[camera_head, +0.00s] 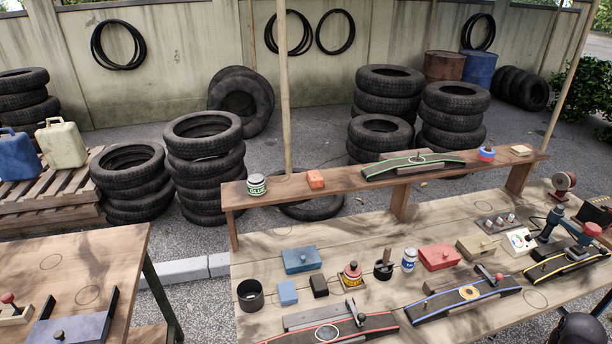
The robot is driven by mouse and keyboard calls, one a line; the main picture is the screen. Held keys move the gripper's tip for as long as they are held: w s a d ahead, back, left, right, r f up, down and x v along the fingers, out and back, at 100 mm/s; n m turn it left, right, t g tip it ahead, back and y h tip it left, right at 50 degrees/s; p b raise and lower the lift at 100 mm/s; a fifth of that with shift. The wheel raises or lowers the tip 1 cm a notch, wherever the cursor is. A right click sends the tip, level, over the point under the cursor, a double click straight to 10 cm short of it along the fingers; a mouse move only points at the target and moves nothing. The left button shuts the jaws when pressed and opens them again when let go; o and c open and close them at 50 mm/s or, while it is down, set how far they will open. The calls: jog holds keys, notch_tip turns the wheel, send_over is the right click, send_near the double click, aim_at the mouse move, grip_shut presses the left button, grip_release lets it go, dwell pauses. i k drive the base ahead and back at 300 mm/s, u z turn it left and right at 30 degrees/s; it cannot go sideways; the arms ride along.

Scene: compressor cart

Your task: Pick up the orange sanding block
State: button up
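The orange sanding block (315,179) is a small orange block lying on the raised wooden shelf (365,183) at the back of the workbench. My gripper is not visible in this view.
The wooden bench (350,238) below the shelf holds a blue box (301,259), a red box (439,256), a blue can (409,259) and other tools. A thin upright pole (284,90) stands close behind the shelf, left of the block. Tyre stacks (205,160) stand behind.

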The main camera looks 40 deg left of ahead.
aim_at(315, 178)
jog(key=u, duration=0.75)
jog(key=i, duration=0.8)
jog(key=u, duration=0.5)
